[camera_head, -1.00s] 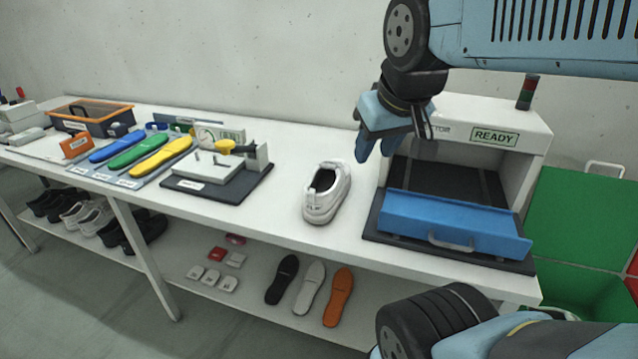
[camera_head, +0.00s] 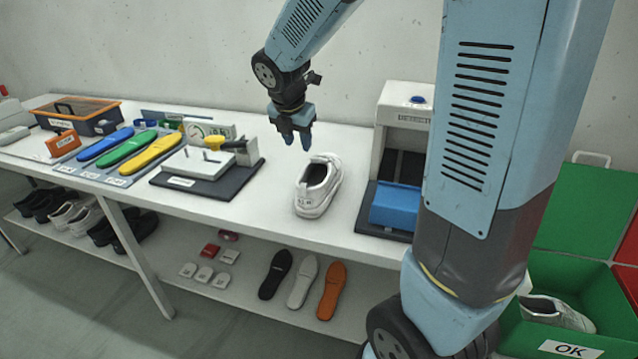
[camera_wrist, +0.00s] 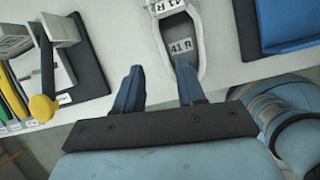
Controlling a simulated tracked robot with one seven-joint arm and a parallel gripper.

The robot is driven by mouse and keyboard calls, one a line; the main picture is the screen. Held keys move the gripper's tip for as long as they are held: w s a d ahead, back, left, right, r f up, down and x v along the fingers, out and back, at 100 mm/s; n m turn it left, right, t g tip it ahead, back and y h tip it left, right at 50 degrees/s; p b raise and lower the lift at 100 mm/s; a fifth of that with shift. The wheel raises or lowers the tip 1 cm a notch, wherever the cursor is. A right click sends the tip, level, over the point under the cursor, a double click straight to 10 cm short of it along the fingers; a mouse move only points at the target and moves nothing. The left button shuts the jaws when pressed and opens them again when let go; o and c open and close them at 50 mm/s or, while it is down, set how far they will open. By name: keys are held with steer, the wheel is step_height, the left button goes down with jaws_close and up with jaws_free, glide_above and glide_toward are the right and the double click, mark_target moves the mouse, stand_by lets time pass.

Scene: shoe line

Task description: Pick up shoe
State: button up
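A white shoe (camera_head: 318,186) stands upright on the white table, its heel toward the front edge. In the wrist view the shoe (camera_wrist: 204,62) shows partly, with a "41 R" label inside its opening. My gripper (camera_head: 296,140) hangs above and slightly behind the shoe in the head view, apart from it. In the wrist view its two blue fingers (camera_wrist: 158,88) are spread with nothing between them. The right finger overlaps the shoe's edge in that picture.
A grey fixture with a yellow-handled clamp (camera_head: 205,170) stands left of the shoe. The inspection box with its blue drawer (camera_head: 393,207) stands to the right, partly hidden by my arm. A green "OK" bin (camera_head: 540,335) holds another white shoe. Bare tabletop (camera_head: 262,208) surrounds the shoe.

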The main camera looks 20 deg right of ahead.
mark_target(301, 169)
steer(key=shift+w+d+f+n, duration=0.4)
steer(key=shift+w+f, duration=0.5)
steer(key=shift+f, duration=1.55)
steer(key=shift+w+d+f+n, duration=0.4)
steer(key=shift+w+f, duration=0.55)
steer(key=shift+f, duration=1.45)
steer(key=shift+w+d+f+n, duration=0.4)
steer(key=shift+w+f, duration=0.5)
steer(key=shift+f, duration=1.55)
steer(key=shift+c, duration=0.4)
jaws_close()
